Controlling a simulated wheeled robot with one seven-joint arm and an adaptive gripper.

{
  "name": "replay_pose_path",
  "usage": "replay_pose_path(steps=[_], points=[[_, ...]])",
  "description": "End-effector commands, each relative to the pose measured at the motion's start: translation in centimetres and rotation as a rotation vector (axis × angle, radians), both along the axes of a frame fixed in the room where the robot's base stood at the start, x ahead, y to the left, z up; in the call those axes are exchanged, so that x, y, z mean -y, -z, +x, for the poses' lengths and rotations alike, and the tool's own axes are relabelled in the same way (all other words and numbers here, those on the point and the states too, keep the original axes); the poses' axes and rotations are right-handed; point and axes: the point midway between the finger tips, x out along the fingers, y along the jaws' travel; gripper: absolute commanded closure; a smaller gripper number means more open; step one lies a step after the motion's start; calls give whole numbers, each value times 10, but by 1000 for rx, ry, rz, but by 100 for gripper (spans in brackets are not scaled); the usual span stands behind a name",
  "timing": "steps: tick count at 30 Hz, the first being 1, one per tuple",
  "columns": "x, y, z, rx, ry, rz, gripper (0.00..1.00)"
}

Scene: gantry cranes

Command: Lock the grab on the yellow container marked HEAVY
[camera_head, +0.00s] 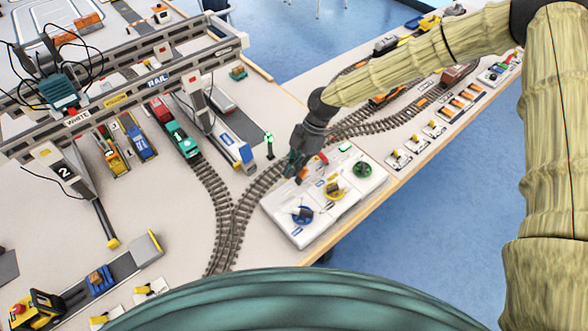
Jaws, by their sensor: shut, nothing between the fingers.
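My gripper (296,168) is shut and empty, low over the back left part of a white control panel (282,208). A green light (345,147) shows at the panel's back edge. A gantry crane (137,73) at the left carries a teal trolley (60,92). I cannot make out a grab or the HEAVY marking on any container.
Curved rail track (235,215) runs left of the panel. A green and red train (178,130) and a yellow truck (112,152) stand under the gantry. Small switches (398,159) line the table's right edge.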

Motion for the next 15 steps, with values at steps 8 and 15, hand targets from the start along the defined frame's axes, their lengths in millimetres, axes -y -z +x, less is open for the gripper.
replay_pose_path(steps=[8,15], points=[[0,-11,0,1,0,-1,100],[0,-12,0,1,0,-1,100]])
